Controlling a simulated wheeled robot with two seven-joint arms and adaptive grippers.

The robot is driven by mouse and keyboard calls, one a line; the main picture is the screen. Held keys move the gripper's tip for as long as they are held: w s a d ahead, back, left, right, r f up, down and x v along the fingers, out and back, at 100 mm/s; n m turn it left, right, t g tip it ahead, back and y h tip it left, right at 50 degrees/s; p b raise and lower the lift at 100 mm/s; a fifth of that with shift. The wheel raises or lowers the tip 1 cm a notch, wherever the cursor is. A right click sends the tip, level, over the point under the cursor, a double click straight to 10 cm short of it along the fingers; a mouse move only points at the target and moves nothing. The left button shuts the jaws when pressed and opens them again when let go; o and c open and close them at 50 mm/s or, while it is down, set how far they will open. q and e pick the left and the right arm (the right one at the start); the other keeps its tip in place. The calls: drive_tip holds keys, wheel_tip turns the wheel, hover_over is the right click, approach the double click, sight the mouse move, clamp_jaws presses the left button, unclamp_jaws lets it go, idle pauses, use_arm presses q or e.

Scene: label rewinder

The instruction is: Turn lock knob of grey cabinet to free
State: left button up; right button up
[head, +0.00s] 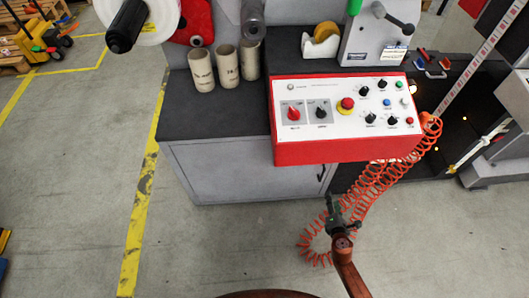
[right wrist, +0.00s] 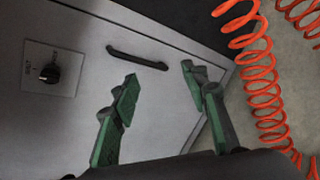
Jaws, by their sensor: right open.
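The grey cabinet (head: 240,170) stands under the dark worktop. In the right wrist view its front (right wrist: 90,30) fills much of the picture. The lock knob (right wrist: 48,73) is a small black knob on a light square plate at the left of that view, with small lettering around it. I cannot make out the knob in the head view. My right gripper (head: 333,207) is in front of the cabinet's right end. In the right wrist view the green fingers of this gripper (right wrist: 160,78) are spread, empty, and to the right of the knob. My left gripper is not in view.
A black bar handle (right wrist: 137,57) is on the cabinet front near the fingertips. A coiled orange hose (head: 375,180) hangs just beside my right gripper. A red control box (head: 300,153) overhangs above. Cardboard tubes (head: 227,68) stand on the worktop.

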use_arm(q)
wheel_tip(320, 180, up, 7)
drive_tip(key=b, duration=0.5)
use_arm(e)
drive_tip(key=w+a+r+n+t+y, duration=0.2)
drive_tip(key=w+a+r+n+t, duration=0.3)
drive_tip(key=w+a+r+n, duration=0.5)
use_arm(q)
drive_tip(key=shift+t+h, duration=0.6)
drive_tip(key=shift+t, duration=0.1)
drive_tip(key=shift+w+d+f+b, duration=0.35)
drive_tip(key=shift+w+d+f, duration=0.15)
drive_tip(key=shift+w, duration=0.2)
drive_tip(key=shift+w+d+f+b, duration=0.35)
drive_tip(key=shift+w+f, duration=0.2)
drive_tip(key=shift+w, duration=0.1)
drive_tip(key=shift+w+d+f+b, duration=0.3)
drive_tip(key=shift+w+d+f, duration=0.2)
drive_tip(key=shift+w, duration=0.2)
use_arm(e)
drive_tip(key=shift+m, duration=0.5)
drive_tip(key=shift+w+d+r, duration=0.15)
drive_tip(key=shift+w+r, duration=0.15)
drive_tip(key=shift+w, duration=0.7)
drive_tip(key=shift+w+d+r, duration=0.1)
drive_tip(key=shift+w+r, duration=0.25)
drive_tip(key=shift+w, duration=0.65)
drive_tip(key=shift+w+d+r, duration=0.15)
drive_tip(key=shift+w+r, duration=0.15)
drive_tip(key=shift+w, duration=0.7)
